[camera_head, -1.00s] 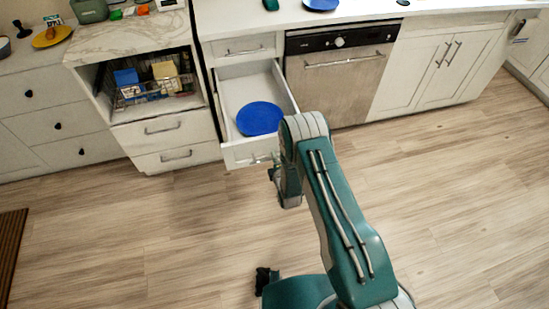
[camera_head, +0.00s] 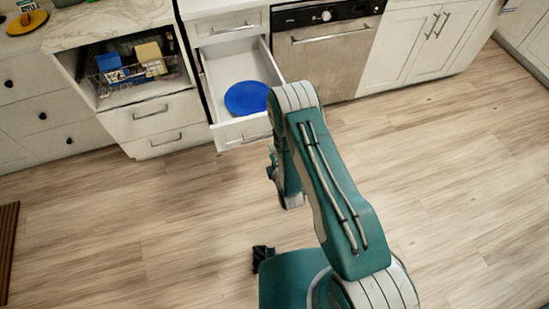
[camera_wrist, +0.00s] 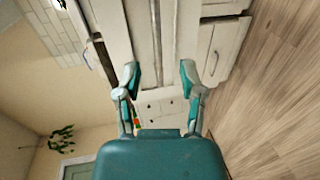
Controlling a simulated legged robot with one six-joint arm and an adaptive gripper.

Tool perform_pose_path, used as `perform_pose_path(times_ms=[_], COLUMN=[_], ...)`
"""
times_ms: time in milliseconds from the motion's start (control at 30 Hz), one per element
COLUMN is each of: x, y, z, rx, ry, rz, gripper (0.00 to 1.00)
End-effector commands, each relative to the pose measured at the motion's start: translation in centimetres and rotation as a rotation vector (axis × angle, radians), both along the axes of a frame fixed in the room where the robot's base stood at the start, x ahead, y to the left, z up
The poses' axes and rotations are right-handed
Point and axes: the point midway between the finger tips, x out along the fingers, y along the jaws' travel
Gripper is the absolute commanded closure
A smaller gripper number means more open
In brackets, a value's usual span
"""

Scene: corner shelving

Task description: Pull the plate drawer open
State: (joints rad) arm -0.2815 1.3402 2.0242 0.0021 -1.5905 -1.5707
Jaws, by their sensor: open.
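The plate drawer (camera_head: 216,84) stands pulled out from the cabinet left of the dishwasher. A blue plate (camera_head: 246,98) lies inside it, towards the front. The drawer's front has a metal handle, partly hidden behind my arm. My gripper (camera_head: 273,168) hangs in front of the drawer, below its front in the head view, apart from the handle. In the wrist view my gripper (camera_wrist: 160,75) has its two fingers spread, with nothing held between them.
A steel dishwasher (camera_head: 330,60) is right of the drawer. A cabinet with an open rack compartment (camera_head: 130,70) and two shut drawers (camera_head: 158,128) is to the left. The wooden floor (camera_head: 150,220) in front is clear, with a brown mat (camera_head: 8,250) at the far left.

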Motion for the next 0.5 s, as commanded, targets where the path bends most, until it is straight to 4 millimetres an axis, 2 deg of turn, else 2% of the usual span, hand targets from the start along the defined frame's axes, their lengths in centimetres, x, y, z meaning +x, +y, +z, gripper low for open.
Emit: perform_pose_path(times_ms=[100,200,500], x=[-1.7,-2.5,-2.8], y=[-0.5,-0.7,-0.8], z=[0.3,0.5,0.6], rx=[-0.001,-0.001,0.0], ry=[0.003,0.002,0.0], rz=[0.0,0.0,0.0], gripper=[0.49,0.49,0.49])
